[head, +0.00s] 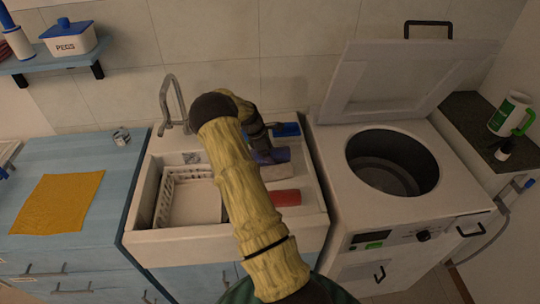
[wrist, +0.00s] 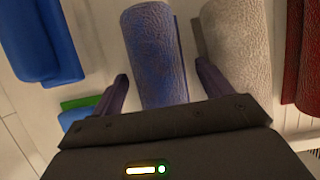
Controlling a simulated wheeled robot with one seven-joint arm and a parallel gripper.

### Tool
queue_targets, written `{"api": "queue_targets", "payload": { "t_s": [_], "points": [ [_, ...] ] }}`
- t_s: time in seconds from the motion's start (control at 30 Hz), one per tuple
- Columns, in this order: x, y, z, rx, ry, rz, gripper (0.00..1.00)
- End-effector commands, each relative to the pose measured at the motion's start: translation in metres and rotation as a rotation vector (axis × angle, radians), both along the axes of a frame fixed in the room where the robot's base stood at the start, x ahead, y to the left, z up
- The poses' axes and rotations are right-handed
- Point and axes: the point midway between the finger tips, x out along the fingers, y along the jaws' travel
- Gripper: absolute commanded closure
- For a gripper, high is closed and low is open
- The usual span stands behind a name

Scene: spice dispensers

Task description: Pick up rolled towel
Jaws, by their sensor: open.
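Several rolled towels lie in a row on the right side of the sink unit. In the wrist view, a blue-purple rolled towel (wrist: 155,45) lies between the two fingers of my gripper (wrist: 160,80). The fingers are apart, one on each side of it. A beige-grey rolled towel (wrist: 237,45) is just right of the right finger. A dark red rolled towel (wrist: 307,60) is at the right edge, and a brighter blue one (wrist: 42,40) at the left. In the head view, the red towel (head: 286,198) is nearest; my arm partly hides the others and my gripper (head: 262,142).
A white basket (head: 165,205) stands in the sink (head: 180,237). An open top-loading washer (head: 330,165) with raised lid (head: 385,80) is at the right. A yellow cloth (head: 58,202) lies on the blue counter (head: 100,155) at left. A tap (head: 165,95) rises behind the sink.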

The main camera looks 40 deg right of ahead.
Motion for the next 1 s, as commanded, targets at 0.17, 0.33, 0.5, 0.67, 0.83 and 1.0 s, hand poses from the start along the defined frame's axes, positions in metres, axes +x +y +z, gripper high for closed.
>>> {"api": "queue_targets", "payload": {
  "t_s": [0.17,0.33,0.5,0.67,0.83,1.0],
  "points": [
    [0.0000,0.0002,0.0000,0.000,0.000,0.000,0.21],
    [0.0001,0.0004,0.0001,0.000,0.000,0.001,0.21],
    [0.0001,0.0004,0.0001,0.000,0.000,0.001,0.45],
    [0.0001,0.0004,0.0002,0.000,0.000,0.001,0.73],
    [0.0003,0.0002,0.0005,0.000,0.000,0.001,0.77],
    [0.0006,0.0001,0.0062,-0.001,-0.002,0.001,0.77]
  ]
}}
